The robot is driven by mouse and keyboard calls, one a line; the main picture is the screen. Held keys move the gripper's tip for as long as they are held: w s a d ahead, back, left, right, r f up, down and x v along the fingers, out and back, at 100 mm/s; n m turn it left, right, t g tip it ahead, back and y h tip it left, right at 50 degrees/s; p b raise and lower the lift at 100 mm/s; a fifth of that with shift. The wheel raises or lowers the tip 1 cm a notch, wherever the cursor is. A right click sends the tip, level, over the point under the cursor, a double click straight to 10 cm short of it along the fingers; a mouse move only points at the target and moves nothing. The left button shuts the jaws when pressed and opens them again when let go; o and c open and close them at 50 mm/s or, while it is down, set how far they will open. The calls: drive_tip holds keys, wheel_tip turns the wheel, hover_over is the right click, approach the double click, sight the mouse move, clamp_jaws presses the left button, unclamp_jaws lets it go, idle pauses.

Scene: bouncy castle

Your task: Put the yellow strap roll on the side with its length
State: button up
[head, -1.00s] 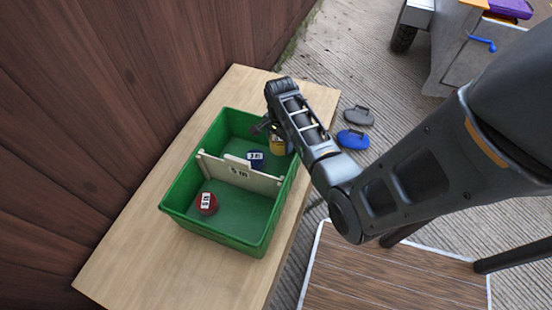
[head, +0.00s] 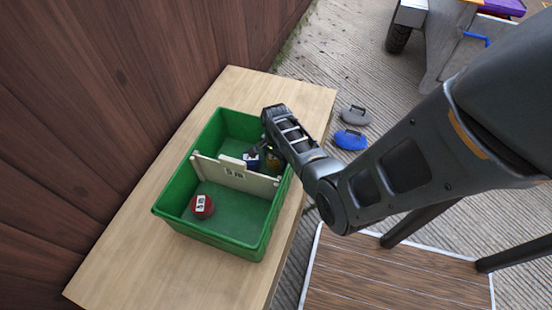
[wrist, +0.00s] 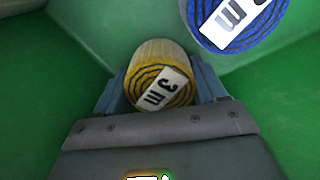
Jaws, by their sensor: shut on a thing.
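In the head view the yellow roll (head: 273,161) is partly hidden by my wrist, low inside the far compartment of the green bin (head: 215,239). Whether it touches the floor, I cannot tell. A blue roll (wrist: 243,22) with a white tag is close beside it; the blue roll (head: 251,160) is in the same compartment. A cream divider (head: 207,170) marked "5 m" on its near face splits the bin.
A red roll (head: 203,207) with a white tag is in the near compartment. The bin stands on a wooden table (head: 135,262) against a brown plank wall (head: 110,80). Blue (head: 351,140) and grey (head: 354,115) objects lie on the ground to the right.

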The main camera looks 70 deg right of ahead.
drive_tip(key=shift+f, duration=0.1)
drive_tip(key=o, duration=1)
wheel_tip(320, 180, up, 12)
drive_tip(key=p, duration=0.2)
drive_tip(key=shift+p, duration=0.4)
